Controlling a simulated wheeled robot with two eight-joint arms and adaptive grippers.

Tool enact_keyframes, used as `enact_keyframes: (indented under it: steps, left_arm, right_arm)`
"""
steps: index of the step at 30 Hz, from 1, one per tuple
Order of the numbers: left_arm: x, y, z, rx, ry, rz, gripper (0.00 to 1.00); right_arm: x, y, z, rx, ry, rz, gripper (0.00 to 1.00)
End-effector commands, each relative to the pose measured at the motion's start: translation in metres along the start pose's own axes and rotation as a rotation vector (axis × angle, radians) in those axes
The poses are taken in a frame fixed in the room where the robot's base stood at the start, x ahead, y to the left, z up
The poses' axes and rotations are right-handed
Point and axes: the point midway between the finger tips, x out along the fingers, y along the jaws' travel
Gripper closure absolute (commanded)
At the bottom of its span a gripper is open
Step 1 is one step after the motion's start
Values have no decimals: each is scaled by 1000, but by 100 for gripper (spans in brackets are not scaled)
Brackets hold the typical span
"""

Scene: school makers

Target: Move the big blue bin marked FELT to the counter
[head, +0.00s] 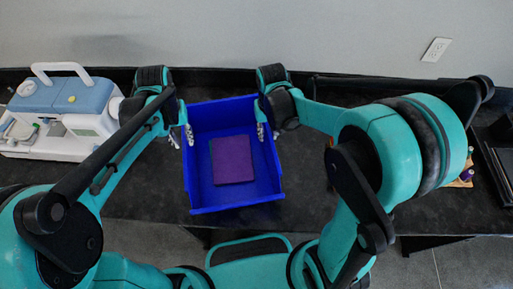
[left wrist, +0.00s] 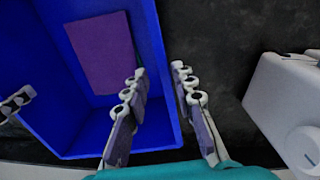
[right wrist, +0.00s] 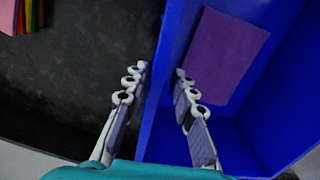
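The big blue bin (head: 232,203) sits on the black counter (head: 310,200), near its front edge. A flat purple sheet (head: 233,160) lies inside it. No FELT marking is visible. My left gripper (head: 181,136) is at the bin's left wall. In the left wrist view its open fingers (left wrist: 160,88) straddle the wall, one inside and one outside. My right gripper (head: 268,131) is at the right wall. In the right wrist view its open fingers (right wrist: 160,85) straddle that wall the same way, with gaps visible beside the wall.
A white and blue sewing machine (head: 65,112) stands on the counter to the left of the bin. Colored items (right wrist: 22,14) lie on the counter at the right, partly hidden by my right arm. A wall with an outlet (head: 436,50) is behind.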

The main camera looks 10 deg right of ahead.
Motion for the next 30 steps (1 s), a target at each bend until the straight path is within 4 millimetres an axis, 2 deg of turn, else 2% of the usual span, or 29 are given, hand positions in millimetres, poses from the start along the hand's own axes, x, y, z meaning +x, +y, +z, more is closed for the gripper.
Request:
enact_keyframes:
  steps: [3,9,30]
  left_arm:
    - [0,0,0,0,0,0,74]
    - [0,0,0,0,0,0,74]
    - [-2,-1,2,0,12,1,74]
  right_arm:
    - [-23,0,1,0,0,0,74]
    - [-43,0,0,0,0,0,74]
    - [-48,1,3,0,12,-1,74]
